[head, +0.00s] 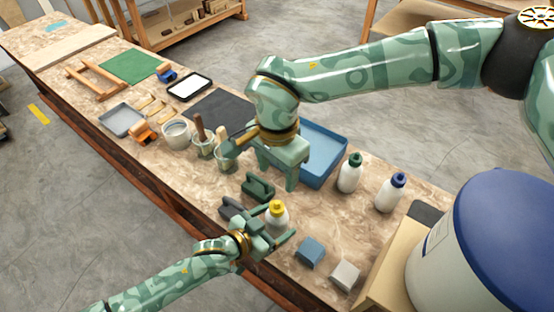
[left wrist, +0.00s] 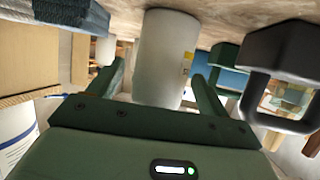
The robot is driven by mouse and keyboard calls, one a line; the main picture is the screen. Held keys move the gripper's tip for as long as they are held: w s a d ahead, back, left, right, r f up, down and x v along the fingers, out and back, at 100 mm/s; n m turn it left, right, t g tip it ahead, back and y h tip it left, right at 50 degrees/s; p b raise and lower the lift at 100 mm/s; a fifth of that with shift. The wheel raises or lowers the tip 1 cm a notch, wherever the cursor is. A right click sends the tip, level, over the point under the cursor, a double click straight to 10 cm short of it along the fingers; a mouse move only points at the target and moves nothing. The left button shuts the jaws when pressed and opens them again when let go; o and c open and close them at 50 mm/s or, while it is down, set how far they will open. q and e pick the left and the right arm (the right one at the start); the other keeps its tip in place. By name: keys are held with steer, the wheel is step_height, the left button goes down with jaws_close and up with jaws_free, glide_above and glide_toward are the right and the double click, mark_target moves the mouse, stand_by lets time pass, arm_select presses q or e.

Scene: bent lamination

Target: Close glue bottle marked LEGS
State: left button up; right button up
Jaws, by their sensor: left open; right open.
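A white glue bottle with a yellow cap (head: 277,211) stands upright on the bench. Its white body (left wrist: 163,55), with a small yellow mark, shows upside down between the fingers in the left wrist view. My left gripper (head: 277,232) is open, its fingers reaching to either side of this bottle. My right gripper (head: 278,177) is open and empty, pointing down behind the yellow-capped bottle, in front of the blue tray. A green-capped bottle (head: 349,175) and a blue-capped bottle (head: 390,195) stand upright to the right. No bottle's lettering is readable, so I cannot tell which says LEGS.
The blue tray (head: 335,150) lies behind my right gripper. A green clamp-like block (head: 258,188) and a dark one (head: 230,208) stand left of the yellow-capped bottle. A blue block (head: 310,251) and a pale block (head: 344,275) lie right. A large blue-lidded tub (head: 430,262) fills the right corner.

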arm_select(q)
steer(key=p+v, duration=0.2)
steer(key=v, duration=1.2)
steer(key=shift+p, duration=0.3)
steer(key=shift+s, duration=0.1)
